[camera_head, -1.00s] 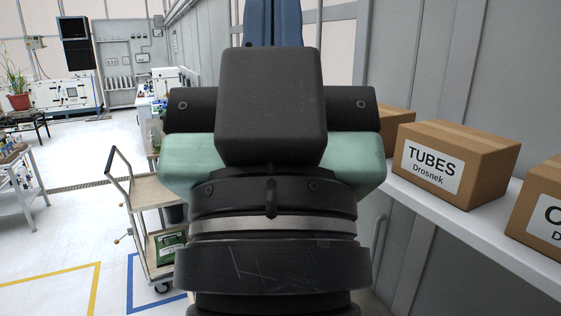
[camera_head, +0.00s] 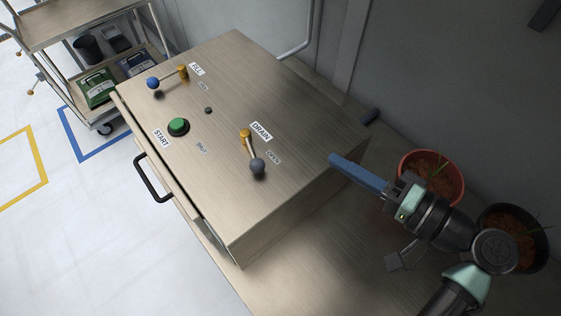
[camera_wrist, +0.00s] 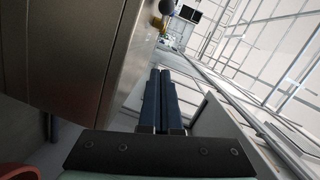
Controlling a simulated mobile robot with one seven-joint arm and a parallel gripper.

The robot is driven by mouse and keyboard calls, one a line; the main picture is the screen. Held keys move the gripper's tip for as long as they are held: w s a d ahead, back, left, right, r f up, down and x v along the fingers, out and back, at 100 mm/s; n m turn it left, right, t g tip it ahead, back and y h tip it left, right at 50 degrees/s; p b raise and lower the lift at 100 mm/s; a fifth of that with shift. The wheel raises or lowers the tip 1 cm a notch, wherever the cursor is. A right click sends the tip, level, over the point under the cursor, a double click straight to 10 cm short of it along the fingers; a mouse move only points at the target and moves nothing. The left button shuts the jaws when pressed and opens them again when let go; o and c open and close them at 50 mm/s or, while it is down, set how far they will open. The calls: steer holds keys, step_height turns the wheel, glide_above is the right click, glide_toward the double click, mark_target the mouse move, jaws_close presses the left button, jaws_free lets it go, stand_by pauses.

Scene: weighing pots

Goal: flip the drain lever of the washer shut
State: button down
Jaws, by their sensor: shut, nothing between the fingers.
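The washer (camera_head: 285,90) is a brushed-metal box on a bench in the head view. Its drain lever (camera_head: 251,150) stands on the top, with an orange pivot by the DRAIN label and a grey ball knob. The knob lies beside the OPEN label; the SHUT label is to its left. My gripper (camera_head: 333,159) has blue fingers, shut and empty, just off the washer's right edge, pointing left and apart from the lever. In the wrist view, the shut fingers (camera_wrist: 160,75) show beside the washer's metal side (camera_wrist: 95,50).
The washer also bears a green START button (camera_head: 178,127) and a blue-knobbed fill lever (camera_head: 153,83). An orange pot (camera_head: 452,180) and a black pot (camera_head: 540,245) with plants stand close to my arm. A wall runs behind. A cart (camera_head: 60,35) stands upper left.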

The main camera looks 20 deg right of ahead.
mark_target(279, 173)
steer(key=shift+y, duration=0.5)
steer(key=x, duration=0.2)
steer(key=p+x, duration=0.1)
steer(key=x, duration=0.4)
steer(key=shift+a+f, duration=0.35)
steer(key=shift+a, duration=0.2)
steer(key=a, duration=0.1)
steer(key=a+p, duration=0.1)
steer(key=a, duration=0.1)
steer(key=shift+s+f, duration=0.2)
steer(key=shift+f, duration=0.15)
steer(key=shift+s+a+f, duration=0.2)
steer(key=shift+a, duration=0.3)
steer(key=shift+p, duration=0.3)
steer(key=shift+s+a+m+t+h, duration=0.15)
steer(key=shift+a+m+t+h, duration=0.1)
steer(key=shift+m+t+h, duration=0.25)
